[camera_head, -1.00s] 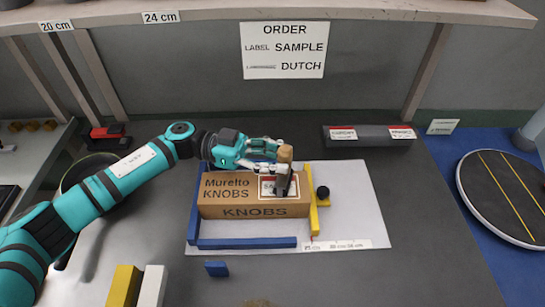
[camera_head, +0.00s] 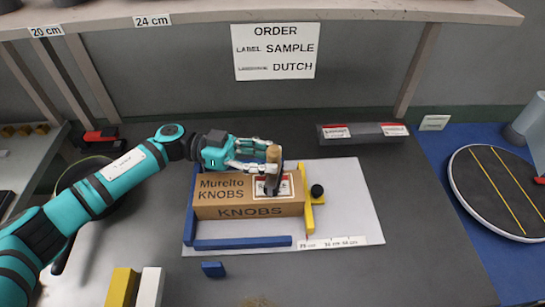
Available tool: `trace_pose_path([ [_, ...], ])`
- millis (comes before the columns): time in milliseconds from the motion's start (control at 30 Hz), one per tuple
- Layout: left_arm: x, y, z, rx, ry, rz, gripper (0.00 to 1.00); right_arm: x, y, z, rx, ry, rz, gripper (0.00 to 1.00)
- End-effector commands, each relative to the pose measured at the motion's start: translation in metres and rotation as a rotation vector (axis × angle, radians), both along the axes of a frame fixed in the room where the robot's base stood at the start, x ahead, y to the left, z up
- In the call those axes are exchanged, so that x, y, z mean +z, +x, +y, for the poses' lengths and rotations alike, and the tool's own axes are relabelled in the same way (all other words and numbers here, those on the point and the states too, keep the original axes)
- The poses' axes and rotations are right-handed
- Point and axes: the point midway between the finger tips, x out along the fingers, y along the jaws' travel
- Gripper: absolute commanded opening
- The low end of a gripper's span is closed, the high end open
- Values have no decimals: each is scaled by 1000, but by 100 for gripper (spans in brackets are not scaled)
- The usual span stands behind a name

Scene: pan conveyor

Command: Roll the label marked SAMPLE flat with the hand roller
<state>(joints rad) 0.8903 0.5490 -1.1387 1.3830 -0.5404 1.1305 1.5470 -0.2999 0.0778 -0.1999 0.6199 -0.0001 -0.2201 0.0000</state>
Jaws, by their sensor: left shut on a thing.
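The cardboard box (camera_head: 222,198) printed "Muretto KNOBS" lies on the white board, inside a blue frame. A white label with a red border (camera_head: 288,186) is on the right part of its top; the roller hides much of its print. My left gripper (camera_head: 268,160) is shut on the hand roller (camera_head: 273,154), holding it by its tan handle above the label. The roller's dark lower end is over the label; I cannot tell whether it touches. My right gripper is not in view.
A yellow stop (camera_head: 308,212) with a black knob (camera_head: 317,191) stands at the box's right. A grey holder (camera_head: 362,133) with red-and-white labels lies behind. A blue block (camera_head: 213,269) lies in front. A round turntable (camera_head: 490,195) is at right. The board's right side is clear.

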Motion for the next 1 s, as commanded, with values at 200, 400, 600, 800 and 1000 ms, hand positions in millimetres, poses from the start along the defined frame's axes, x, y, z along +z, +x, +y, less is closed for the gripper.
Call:
trace_pose_path([
  [200,0,0,4,0,0,0,0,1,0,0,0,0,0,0],
  [400,-1,0,11,1,1,0,0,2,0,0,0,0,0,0],
  [600,-1,1,18,1,1,1,0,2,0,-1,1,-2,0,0],
  [800,-2,0,26,1,2,2,0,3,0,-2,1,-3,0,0],
  [1000,-3,0,26,0,2,1,0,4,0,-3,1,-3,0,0],
])
